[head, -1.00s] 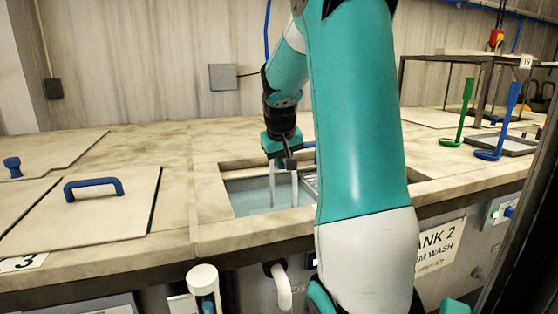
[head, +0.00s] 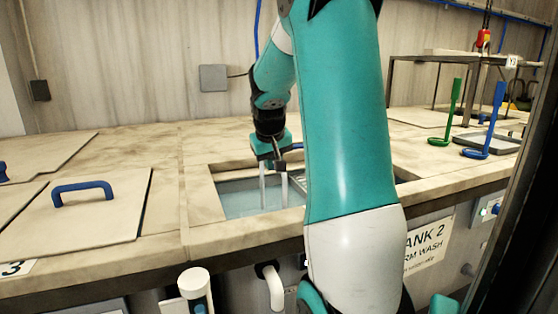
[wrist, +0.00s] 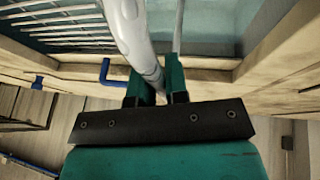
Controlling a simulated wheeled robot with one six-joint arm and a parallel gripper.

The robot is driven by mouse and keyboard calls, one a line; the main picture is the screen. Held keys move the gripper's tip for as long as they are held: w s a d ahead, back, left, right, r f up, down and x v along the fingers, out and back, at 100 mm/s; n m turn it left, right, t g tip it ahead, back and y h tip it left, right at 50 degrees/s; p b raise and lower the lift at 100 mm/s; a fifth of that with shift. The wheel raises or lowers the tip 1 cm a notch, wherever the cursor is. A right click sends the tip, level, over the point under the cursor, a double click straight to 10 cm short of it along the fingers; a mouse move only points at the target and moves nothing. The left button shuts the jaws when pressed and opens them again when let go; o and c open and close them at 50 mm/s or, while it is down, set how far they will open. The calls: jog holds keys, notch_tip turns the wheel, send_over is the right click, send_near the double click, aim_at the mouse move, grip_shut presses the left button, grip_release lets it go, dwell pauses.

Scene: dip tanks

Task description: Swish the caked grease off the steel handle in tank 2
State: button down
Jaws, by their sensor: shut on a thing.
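In the wrist view the handle (wrist: 128,35) runs out from between the teal fingers of my gripper (wrist: 160,88). No grease can be made out on the bar at this size. My arm hides the right part of the tank.
A wire rack (wrist: 60,30) lies along one side of the tank. A lid with a blue handle (head: 84,187) lies to the left. Green (head: 452,105) and blue (head: 490,120) hooked tools stand at the right. A TANK 2 sign (head: 428,248) is on the front.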

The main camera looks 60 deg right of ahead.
jog(key=shift+d+r, duration=0.1)
dwell(0.8)
jog(key=shift+p, duration=0.45)
dwell(1.5)
